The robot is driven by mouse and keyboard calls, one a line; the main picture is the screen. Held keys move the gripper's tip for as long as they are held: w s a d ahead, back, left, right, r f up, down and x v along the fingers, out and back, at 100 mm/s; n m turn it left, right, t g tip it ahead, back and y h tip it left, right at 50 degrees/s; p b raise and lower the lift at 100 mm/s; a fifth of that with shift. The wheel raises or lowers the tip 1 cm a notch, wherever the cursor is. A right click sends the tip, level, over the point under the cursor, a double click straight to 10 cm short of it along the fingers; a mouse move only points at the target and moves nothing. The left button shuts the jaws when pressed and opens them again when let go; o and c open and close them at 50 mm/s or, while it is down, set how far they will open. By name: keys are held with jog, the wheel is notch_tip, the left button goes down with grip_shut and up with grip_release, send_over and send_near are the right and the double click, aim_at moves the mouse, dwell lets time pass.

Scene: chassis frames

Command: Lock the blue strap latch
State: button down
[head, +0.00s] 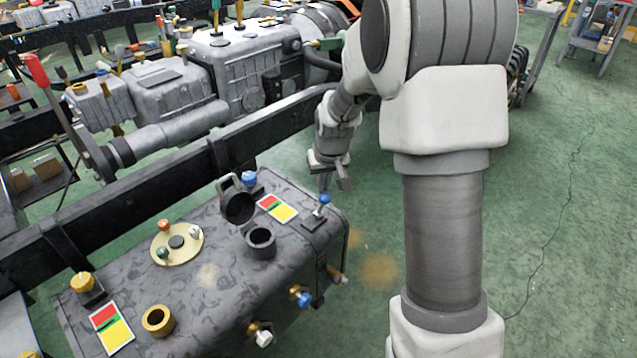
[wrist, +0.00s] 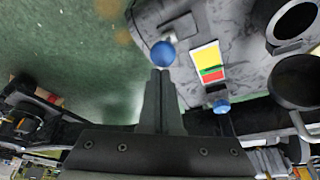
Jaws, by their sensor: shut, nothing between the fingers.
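A blue ball knob (head: 324,199) stands on a thin stem above a small dark base plate (head: 315,222) at the tank's far right corner. The knob also shows in the wrist view (wrist: 163,54). My gripper (head: 335,182) is shut and empty, just above and beside this knob. In the wrist view its fingertips (wrist: 160,73) point at the knob and lie very close to it; I cannot tell whether they touch. A second blue knob (head: 249,178) is beside the open filler cap; it also shows in the wrist view (wrist: 221,107). I cannot tell which knob belongs to the strap latch.
The dark tank (head: 215,270) carries a red-yellow card (head: 278,208), an open filler cap (head: 238,206) and a filler neck (head: 261,243). A blue-handled fitting (head: 301,297) sticks out of its side. A black frame rail (head: 180,165) runs behind. Green floor to the right is clear.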

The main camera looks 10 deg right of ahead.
jog(key=shift+d+r, duration=0.1)
jog(key=shift+r, duration=0.05)
jog(key=shift+r+p, duration=0.65)
jog(key=shift+r, duration=0.05)
